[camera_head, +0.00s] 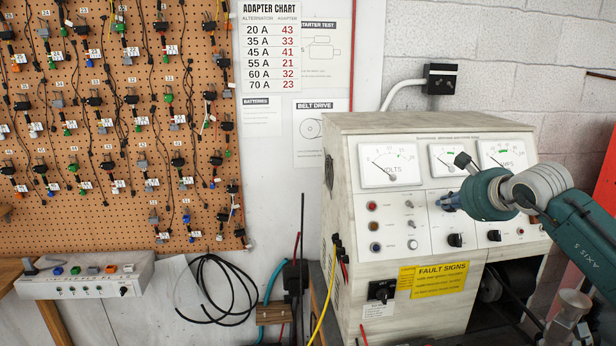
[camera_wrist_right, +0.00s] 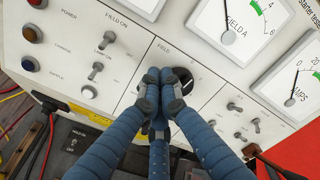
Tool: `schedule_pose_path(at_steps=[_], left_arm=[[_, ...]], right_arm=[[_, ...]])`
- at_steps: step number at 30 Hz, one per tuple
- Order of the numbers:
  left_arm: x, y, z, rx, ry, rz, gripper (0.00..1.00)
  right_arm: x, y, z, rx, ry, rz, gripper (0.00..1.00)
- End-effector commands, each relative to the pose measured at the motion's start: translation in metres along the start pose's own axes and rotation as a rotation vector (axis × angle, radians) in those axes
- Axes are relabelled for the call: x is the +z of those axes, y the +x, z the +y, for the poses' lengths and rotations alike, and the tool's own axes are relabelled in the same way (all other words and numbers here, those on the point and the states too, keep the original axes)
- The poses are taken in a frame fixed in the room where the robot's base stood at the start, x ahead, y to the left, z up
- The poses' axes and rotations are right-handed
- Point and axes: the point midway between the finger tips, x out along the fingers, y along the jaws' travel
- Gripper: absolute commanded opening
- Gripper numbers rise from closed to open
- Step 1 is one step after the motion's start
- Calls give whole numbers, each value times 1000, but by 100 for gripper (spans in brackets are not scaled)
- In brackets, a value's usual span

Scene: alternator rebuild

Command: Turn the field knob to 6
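The grey test bench (camera_head: 406,272) has a sloped white panel with meters and knobs. In the right wrist view the black field knob (camera_wrist_right: 184,77) shows partly, beside and behind my fingertips, near the FIELD label. In the head view my right gripper (camera_head: 446,202) is at the panel below the field meter (camera_head: 446,160) and hides the knob. My left gripper is not in view.
Toggle switches (camera_wrist_right: 96,71) and lamps (camera_wrist_right: 32,33) lie left of the fingers. Another black knob (camera_head: 455,240) is just below them. A yellow fault signs label (camera_head: 440,280) is lower. A pegboard (camera_head: 120,120) with adapters hangs at the left.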

Motion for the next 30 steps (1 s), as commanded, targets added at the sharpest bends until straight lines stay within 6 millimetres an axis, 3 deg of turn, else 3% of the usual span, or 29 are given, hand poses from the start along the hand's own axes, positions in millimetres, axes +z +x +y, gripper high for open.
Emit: schedule_pose_path(at_steps=[30], left_arm=[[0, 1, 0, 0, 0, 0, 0]], right_arm=[[-8, 0, -4, 0, 0, 0, 0]])
